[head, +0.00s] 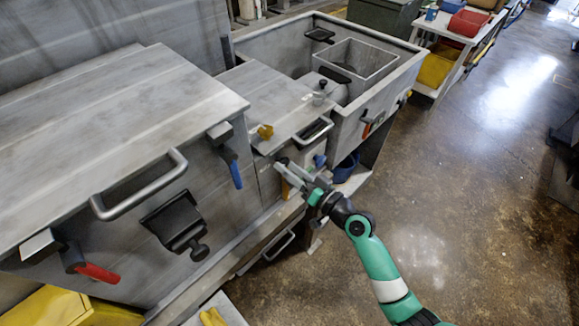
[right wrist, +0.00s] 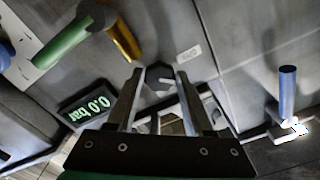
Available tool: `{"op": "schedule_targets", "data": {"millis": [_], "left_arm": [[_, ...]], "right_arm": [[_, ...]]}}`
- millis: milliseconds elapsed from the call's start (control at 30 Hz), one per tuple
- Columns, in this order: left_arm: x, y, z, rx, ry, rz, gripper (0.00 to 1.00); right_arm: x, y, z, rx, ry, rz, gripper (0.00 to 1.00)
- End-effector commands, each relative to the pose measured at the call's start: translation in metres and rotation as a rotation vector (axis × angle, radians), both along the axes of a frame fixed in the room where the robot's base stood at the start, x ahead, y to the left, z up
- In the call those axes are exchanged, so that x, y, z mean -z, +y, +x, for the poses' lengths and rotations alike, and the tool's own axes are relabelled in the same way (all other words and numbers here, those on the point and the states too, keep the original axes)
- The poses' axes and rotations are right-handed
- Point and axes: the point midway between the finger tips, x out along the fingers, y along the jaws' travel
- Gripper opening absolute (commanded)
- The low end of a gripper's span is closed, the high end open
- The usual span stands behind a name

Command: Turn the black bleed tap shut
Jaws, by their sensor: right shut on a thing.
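The black bleed tap (right wrist: 158,76) shows in the right wrist view as a dark piece on the grey panel, between the tips of my right gripper (right wrist: 160,84). The gripper is shut on it. In the head view my right gripper (head: 284,171) reaches in from the lower right to the front of the grey machine, below the lid with the yellow knob. The tap is hidden there by the fingers. How far the tap is turned cannot be told. My left gripper is not in view.
In the right wrist view, a gauge (right wrist: 88,112) reading 0.0 bar, a green handle (right wrist: 62,45) and a brass-coloured handle (right wrist: 123,38) stand close by. A blue lever (head: 236,175) and a large bar handle (head: 140,190) stick out to the left.

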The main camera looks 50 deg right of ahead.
Motion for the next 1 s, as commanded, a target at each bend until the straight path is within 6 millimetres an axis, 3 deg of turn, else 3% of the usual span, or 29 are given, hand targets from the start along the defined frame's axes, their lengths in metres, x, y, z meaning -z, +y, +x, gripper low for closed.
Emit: {"op": "schedule_targets", "data": {"millis": [600,1000], "left_arm": [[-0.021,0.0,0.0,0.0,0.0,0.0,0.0],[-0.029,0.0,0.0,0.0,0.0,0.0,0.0]], "right_arm": [[-0.002,0.001,0.0,0.001,-0.005,0.576,0.0],[-0.002,0.001,0.0,0.002,-0.008,0.818,0.0]]}}
